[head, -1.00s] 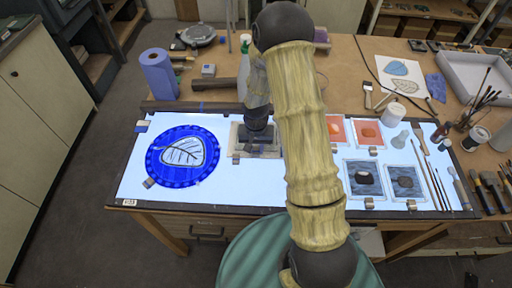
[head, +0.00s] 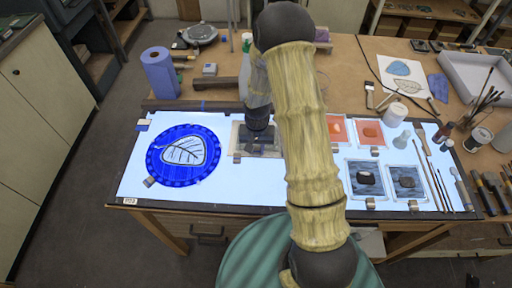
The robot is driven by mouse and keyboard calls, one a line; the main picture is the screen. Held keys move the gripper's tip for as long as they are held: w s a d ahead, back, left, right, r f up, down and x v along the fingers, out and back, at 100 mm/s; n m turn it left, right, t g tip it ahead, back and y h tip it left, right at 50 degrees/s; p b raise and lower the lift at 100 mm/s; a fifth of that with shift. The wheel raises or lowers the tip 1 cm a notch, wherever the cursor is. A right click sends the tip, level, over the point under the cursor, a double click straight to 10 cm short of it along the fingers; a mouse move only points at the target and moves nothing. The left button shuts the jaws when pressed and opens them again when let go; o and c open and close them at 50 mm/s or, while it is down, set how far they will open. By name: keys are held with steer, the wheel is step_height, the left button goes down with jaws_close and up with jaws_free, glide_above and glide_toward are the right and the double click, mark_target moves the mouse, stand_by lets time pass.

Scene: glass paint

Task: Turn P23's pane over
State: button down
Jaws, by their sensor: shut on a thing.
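My gripper (head: 257,136) is over a small brownish square pane (head: 240,139) near the middle of the light table. It points down and looks shut on this pane. The fingertips are small and dark, and my arm hides the pane's right side. I cannot tell whether the pane is lifted or which face is up. The light table (head: 225,188) is bright white with a dark frame. A label (head: 130,201), too small to read surely, is at its front left corner.
A blue round pane with a pale leaf (head: 156,175) lies at left. Two orange panes (head: 338,130) (head: 368,134) and two grey-blue panes (head: 365,187) (head: 406,190) lie right of my arm. Brushes (head: 438,188) lie at the right edge. A blue roll (head: 159,75) stands behind.

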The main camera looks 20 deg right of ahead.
steer(key=c, duration=1.1)
jaws_free()
steer(key=shift+d, duration=0.1)
steer(key=shift+c, duration=0.2)
step_height(320, 180, up, 17)
steer(key=b, duration=0.3)
steer(key=shift+r+b, duration=0.2)
steer(key=shift+b, duration=0.15)
steer(key=shift+s, duration=0.1)
steer(key=s+n+t, duration=0.2)
steer(key=s+n, duration=0.1)
steer(key=s, duration=1.1)
steer(key=shift+f+n+t, duration=0.2)
steer(key=shift+n+t, duration=0.1)
